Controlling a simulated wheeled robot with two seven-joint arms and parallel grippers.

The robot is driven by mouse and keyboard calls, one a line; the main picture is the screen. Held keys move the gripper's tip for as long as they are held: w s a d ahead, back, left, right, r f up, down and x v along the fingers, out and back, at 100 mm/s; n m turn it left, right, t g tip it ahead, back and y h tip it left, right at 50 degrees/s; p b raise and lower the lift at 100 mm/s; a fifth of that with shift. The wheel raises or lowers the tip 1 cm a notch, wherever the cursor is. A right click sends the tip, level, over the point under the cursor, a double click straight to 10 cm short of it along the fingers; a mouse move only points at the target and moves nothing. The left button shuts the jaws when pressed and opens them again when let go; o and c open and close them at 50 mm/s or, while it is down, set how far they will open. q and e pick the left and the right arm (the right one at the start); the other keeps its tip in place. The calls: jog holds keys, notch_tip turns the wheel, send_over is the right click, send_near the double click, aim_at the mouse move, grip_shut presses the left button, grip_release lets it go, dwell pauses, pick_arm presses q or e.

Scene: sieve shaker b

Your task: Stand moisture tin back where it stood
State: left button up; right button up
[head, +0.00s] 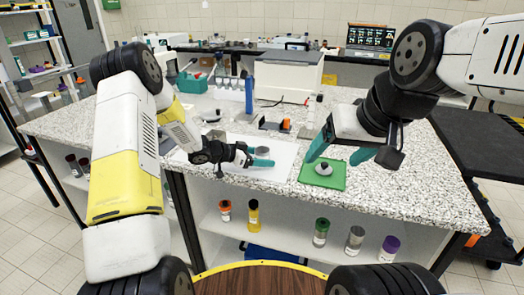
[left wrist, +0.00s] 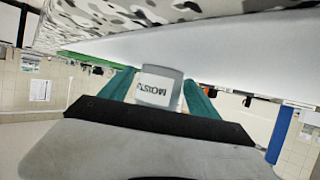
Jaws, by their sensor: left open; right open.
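The moisture tin (left wrist: 158,86) is a small grey cylinder with a white label reading "MOIS…", seen upside down in the left wrist view. It also shows in the head view (head: 263,151), at the white sheet (head: 284,162) on the speckled bench. My left gripper (left wrist: 160,92) has its teal fingers on either side of the tin, open, with a small gap visible. In the head view my left gripper (head: 262,158) reaches in low from the left. My right gripper (head: 338,150) is open and empty above the green mat (head: 310,178).
An orange-and-black item (head: 274,124), a blue-posted rack (head: 248,95) and a large white box (head: 288,75) stand behind. Several jars stand on the shelf under the bench.

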pick_arm(q)
jog(key=shift+r, duration=0.1)
jog(key=v, duration=1.1)
jog(key=shift+s+a+r, duration=0.15)
jog(key=shift+a+r, duration=0.1)
jog(key=shift+a, duration=0.05)
jog(key=w+a+r+n+t+y, duration=0.2)
jog(key=a+r+y, duration=0.1)
jog(key=r, duration=0.3)
jog(key=w+a+r+n+t+y, duration=0.1)
jog(key=w+a+r+t+y, duration=0.15)
jog(key=r, duration=0.25)
jog(key=s+a+r+n+y, duration=0.5)
jog(key=s+r+y, duration=0.1)
jog(key=s+r, duration=0.25)
jog(key=s+d+n+g+h, duration=0.1)
jog(key=s+d+n+g, duration=0.1)
jog(key=s, duration=1.1)
jog(key=s+d+n+g, duration=0.2)
jog(key=s+d, duration=0.2)
jog(key=s, duration=1)
jog(key=shift+h, duration=0.35)
